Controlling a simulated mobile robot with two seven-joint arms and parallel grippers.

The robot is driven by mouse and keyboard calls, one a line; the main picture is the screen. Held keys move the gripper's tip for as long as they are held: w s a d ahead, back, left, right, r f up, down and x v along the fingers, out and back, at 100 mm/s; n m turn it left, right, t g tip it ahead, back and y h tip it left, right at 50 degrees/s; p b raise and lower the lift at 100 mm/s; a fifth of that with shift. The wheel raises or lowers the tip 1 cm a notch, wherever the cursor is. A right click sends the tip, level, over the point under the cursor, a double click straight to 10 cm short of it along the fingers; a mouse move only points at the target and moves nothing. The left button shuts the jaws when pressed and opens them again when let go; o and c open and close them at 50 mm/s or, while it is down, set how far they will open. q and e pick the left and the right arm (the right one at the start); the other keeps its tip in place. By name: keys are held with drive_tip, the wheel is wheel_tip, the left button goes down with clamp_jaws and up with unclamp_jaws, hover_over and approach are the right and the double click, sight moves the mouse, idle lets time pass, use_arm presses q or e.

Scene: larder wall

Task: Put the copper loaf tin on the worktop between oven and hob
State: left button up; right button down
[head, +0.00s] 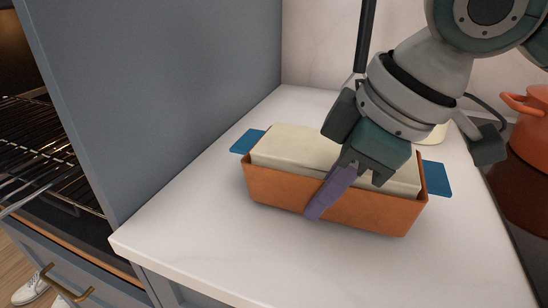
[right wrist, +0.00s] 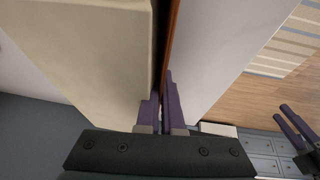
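The copper loaf tin (head: 290,200) holds a pale cream block or loaf (head: 300,147) and has a blue handle at each end. It appears to rest upright on the white worktop (head: 190,240), between the oven's blue-grey cabinet and the hob. My right gripper (head: 330,192) reaches down over the tin's near long side, with one purple finger against the outer wall. In the right wrist view, its fingers (right wrist: 161,100) are closed on the thin copper wall (right wrist: 170,40). My left gripper (right wrist: 293,120) shows at the right edge of that view, with a gap between its fingers and nothing visible in it.
The oven (head: 50,140) at the left shows wire racks. The tall cabinet side (head: 170,90) stands left of the tin. An orange pot (head: 533,125) stands on the dark hob (head: 515,195) at the right. Free worktop lies in front of the tin.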

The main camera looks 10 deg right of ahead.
drive_tip(key=shift+f, duration=0.25)
drive_tip(key=shift+f, duration=0.15)
drive_tip(key=c, duration=1.1)
unclamp_jaws()
drive_tip(key=shift+o, duration=0.2)
drive_tip(key=p+v, duration=0.2)
drive_tip(key=v, duration=1)
drive_tip(key=shift+p, duration=0.35)
